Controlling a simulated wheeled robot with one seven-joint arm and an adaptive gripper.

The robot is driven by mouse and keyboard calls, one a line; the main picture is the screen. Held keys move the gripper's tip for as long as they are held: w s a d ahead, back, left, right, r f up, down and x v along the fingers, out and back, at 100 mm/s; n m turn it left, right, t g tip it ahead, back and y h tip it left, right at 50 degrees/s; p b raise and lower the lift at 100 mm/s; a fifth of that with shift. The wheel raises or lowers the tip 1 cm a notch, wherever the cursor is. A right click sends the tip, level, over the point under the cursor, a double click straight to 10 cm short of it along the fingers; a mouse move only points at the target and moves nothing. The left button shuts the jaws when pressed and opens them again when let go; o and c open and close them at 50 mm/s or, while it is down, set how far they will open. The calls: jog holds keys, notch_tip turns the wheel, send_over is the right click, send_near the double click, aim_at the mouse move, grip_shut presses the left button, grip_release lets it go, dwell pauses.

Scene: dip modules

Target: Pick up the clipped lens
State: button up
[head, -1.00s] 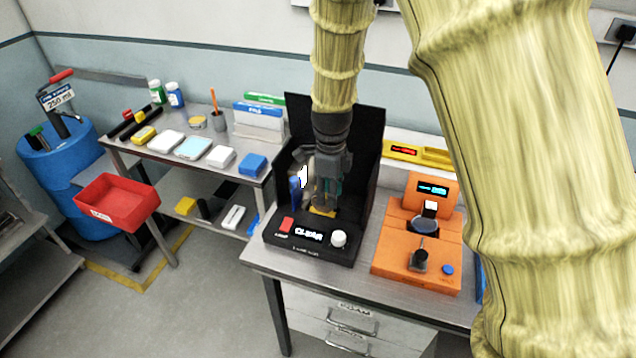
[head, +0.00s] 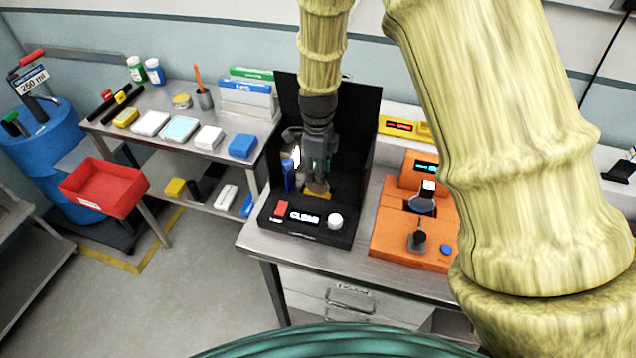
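My gripper (head: 317,178) points down inside the black open-fronted booth (head: 352,118), above its base. A small tan round piece (head: 317,188) shows at the fingertips, over a yellow pad (head: 318,195). I cannot tell whether it is held or only close by, nor whether the fingers are shut. A bluish round lens (head: 422,204) sits in the orange device (head: 390,232) to the right, with a small white block (head: 428,188) at its upper edge. I cannot tell which piece is the clipped lens.
The booth front has a red button (head: 281,208), a lit display (head: 304,216) and a white knob (head: 335,221). A blue upright object (head: 288,178) stands left of my gripper. A red bin (head: 104,188) and a side table (head: 165,100) with several small items are at left.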

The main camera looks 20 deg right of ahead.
aim_at(318, 193)
jog(key=shift+s, duration=0.15)
jog(key=shift+a+f, duration=0.1)
jog(key=shift+f, duration=0.15)
jog(key=shift+w+f+p, duration=0.2)
jog(key=shift+f+p, duration=0.75)
jog(key=shift+f, duration=1.5)
grip_shut()
